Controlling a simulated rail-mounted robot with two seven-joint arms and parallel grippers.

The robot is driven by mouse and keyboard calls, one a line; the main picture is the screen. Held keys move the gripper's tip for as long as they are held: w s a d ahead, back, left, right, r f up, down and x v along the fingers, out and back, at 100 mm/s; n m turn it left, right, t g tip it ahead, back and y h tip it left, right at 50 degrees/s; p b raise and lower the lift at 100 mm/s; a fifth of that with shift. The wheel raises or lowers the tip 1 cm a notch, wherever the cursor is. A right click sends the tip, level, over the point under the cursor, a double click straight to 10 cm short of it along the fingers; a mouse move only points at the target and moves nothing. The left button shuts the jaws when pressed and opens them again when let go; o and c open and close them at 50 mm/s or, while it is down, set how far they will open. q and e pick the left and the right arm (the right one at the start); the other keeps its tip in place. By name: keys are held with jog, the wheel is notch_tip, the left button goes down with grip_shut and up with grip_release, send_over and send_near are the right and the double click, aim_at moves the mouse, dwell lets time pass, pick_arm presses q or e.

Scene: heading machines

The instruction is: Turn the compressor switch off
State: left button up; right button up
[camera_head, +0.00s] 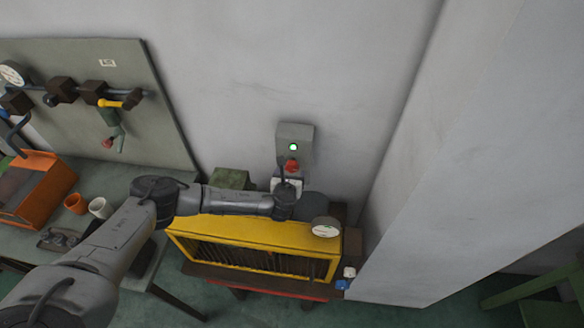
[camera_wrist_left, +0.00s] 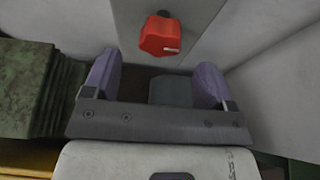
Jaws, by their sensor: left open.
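The compressor switch is a grey wall box (camera_head: 295,137) with a lit green lamp (camera_head: 293,147) and a red knob (camera_head: 291,165) at its lower part. In the left wrist view the red knob (camera_wrist_left: 160,36) sits just beyond the fingers, between their lines, with a pale mark on its right side. My left gripper (camera_wrist_left: 156,78) is open and empty, its two purple-grey fingers apart and not around the knob. In the head view my left gripper (camera_head: 289,180) is just below the knob, partly hidden by my wrist. My right gripper is not in view.
The yellow compressor housing (camera_head: 250,232) with a dial gauge (camera_head: 326,227) stands below my left arm. A green ribbed block (camera_head: 230,178) is left of the gripper. A workbench with cups (camera_head: 98,207) and an orange box (camera_head: 38,187) is at left. A wall corner closes the right side.

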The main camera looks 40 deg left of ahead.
aim_at(292, 170)
pick_arm(q)
jog(key=shift+x, duration=3.05)
jog(key=c, duration=0.9)
